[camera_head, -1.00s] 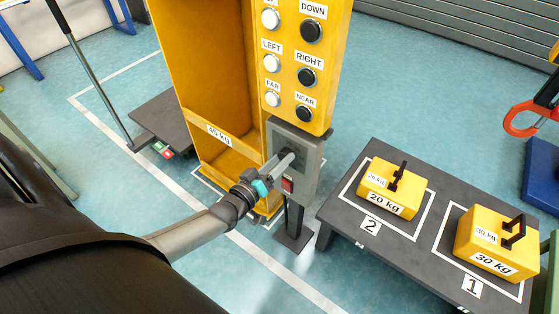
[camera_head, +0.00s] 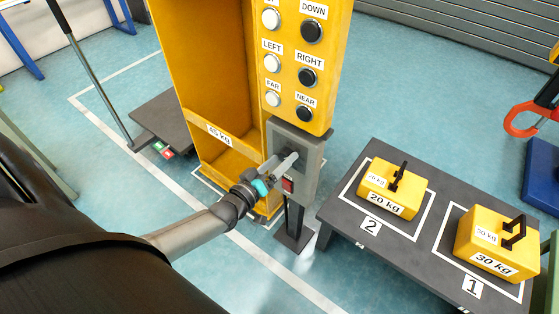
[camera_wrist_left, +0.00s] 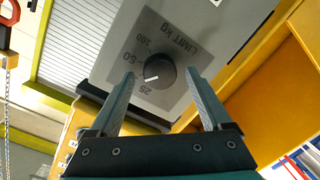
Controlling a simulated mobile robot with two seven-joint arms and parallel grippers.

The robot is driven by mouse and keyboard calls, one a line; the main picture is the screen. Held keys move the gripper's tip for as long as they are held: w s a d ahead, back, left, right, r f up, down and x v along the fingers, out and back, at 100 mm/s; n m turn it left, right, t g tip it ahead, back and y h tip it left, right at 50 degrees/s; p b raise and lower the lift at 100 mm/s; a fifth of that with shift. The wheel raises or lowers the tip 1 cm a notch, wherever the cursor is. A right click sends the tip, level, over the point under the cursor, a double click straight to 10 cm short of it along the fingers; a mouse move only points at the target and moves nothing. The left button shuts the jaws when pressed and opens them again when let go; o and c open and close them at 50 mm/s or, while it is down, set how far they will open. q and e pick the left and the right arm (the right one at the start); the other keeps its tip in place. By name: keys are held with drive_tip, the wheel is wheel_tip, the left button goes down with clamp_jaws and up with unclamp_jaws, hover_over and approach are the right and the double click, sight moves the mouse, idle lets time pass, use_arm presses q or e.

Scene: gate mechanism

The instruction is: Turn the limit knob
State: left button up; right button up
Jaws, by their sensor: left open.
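The limit knob (camera_wrist_left: 154,75) is round and dark with a white pointer line. In the head view the grey control box (camera_head: 309,150) hangs below the yellow button panel, and my gripper mostly hides the knob. My left gripper (camera_head: 284,162) is open in front of the box. In the left wrist view its two fingers (camera_wrist_left: 165,76) stand on either side of the knob; I cannot tell whether they touch it.
A red button (camera_head: 287,185) is low on the box, close to the gripper. The yellow panel (camera_head: 325,95) with several buttons is above. A dark table (camera_head: 340,205) with yellow 20 kg (camera_head: 392,188) and 30 kg (camera_head: 492,243) weights stands right. A yellow frame (camera_head: 215,75) stands left.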

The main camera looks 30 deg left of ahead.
use_arm(q)
drive_tip(key=shift+s, duration=0.25)
drive_tip(key=s+a+r+p, duration=0.1)
drive_tip(key=s+p, duration=0.3)
drive_tip(key=s, duration=1)
drive_tip(key=shift+s+r, duration=0.15)
drive_tip(key=shift+s, duration=0.2)
use_arm(e)
drive_tip(key=s+d+f, duration=0.4)
drive_tip(key=s+d, duration=0.1)
drive_tip(key=s, duration=0.1)
drive_tip(key=shift+s, duration=0.35)
drive_tip(key=shift+f, duration=0.1)
